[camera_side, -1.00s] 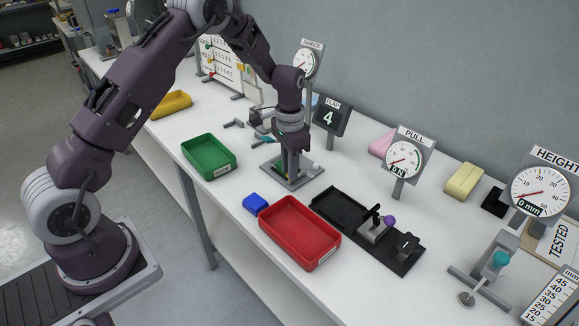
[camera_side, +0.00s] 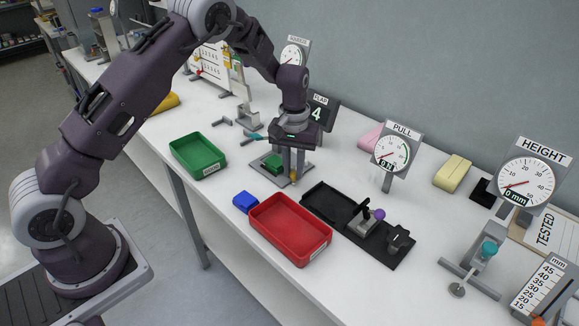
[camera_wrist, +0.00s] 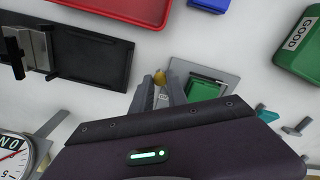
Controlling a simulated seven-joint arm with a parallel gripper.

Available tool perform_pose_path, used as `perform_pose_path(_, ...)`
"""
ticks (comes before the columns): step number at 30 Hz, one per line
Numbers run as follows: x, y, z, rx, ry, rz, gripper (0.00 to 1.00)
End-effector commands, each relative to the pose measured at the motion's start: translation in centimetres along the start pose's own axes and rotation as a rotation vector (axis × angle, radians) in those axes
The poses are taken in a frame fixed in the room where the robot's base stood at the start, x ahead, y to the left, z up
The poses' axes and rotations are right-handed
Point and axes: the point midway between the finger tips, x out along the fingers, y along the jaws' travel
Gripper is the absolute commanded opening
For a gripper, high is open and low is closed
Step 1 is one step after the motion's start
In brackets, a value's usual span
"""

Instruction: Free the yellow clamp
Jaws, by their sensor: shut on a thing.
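The yellow clamp (camera_side: 294,180) shows only as a small yellow part between my gripper's fingertips; the rest is hidden by the fingers. In the wrist view the yellow clamp (camera_wrist: 159,77) is at the ends of the two grey fingers. My gripper (camera_side: 294,176) is shut on it and points down over the grey plate (camera_side: 297,163). A green block (camera_side: 272,161) sits on this plate, to the left of my fingers; the wrist view shows the green block (camera_wrist: 203,90) beside them too. I cannot tell whether the clamp still touches the plate.
A red tray (camera_side: 290,256), a blue block (camera_side: 245,202) and a green tray labelled GOOD (camera_side: 198,174) stand nearby. The PULL gauge (camera_side: 391,155) stands behind.

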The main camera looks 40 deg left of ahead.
Motion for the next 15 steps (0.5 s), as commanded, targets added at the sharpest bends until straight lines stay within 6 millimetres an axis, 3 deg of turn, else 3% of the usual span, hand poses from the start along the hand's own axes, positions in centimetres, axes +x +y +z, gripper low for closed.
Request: perform_pose_path(15, -0.08, 0.65, -0.27, -0.112, 0.002, 0.002, 0.00)
